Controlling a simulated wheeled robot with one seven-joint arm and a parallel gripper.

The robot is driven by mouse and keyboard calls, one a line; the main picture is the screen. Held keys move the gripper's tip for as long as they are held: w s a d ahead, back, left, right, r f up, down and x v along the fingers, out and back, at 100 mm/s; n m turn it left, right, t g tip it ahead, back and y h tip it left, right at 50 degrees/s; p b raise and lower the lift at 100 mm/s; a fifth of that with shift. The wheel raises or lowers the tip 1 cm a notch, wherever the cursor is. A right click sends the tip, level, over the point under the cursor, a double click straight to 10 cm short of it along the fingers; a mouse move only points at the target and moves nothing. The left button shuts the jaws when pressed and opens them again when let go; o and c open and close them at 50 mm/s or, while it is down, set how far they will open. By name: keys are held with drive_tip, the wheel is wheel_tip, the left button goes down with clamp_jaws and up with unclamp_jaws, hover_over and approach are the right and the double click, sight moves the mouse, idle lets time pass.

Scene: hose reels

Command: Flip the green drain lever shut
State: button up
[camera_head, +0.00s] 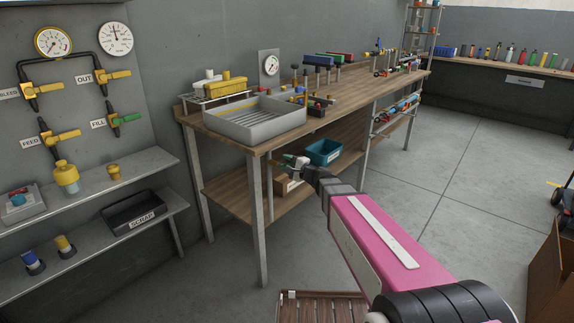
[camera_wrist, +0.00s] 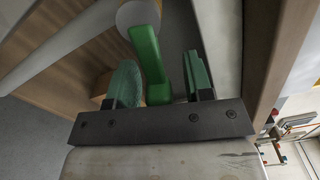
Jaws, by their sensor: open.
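The green drain lever (camera_wrist: 150,62) shows in the wrist view, hanging from a round white fitting (camera_wrist: 138,14). Its lower end lies between the two green-padded fingers of my gripper (camera_wrist: 160,82). In the head view my gripper (camera_head: 284,167) is small, just below the front of the grey sink tray (camera_head: 252,130). A bit of green and white shows there, too small to make out the lever's angle.
The wooden bench (camera_head: 220,137) has a lower shelf (camera_head: 240,200) with a teal bin (camera_head: 323,151) and a cardboard box close behind my gripper. A bench leg (camera_head: 257,220) stands to the left. The wall at left has gauges and yellow valves, plus a green-handled FILL valve (camera_head: 126,119).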

clamp_jaws()
drive_tip(key=shift+d+r+n, duration=0.1)
drive_tip(key=shift+r+n, duration=0.3)
drive_tip(key=shift+n, duration=0.45)
drive_tip(key=shift+r+n, duration=0.4)
drive_tip(key=shift+n, duration=0.45)
unclamp_jaws()
drive_tip(key=v, duration=1)
drive_tip(key=shift+s+d, duration=0.25)
drive_tip(key=shift+d, duration=0.05)
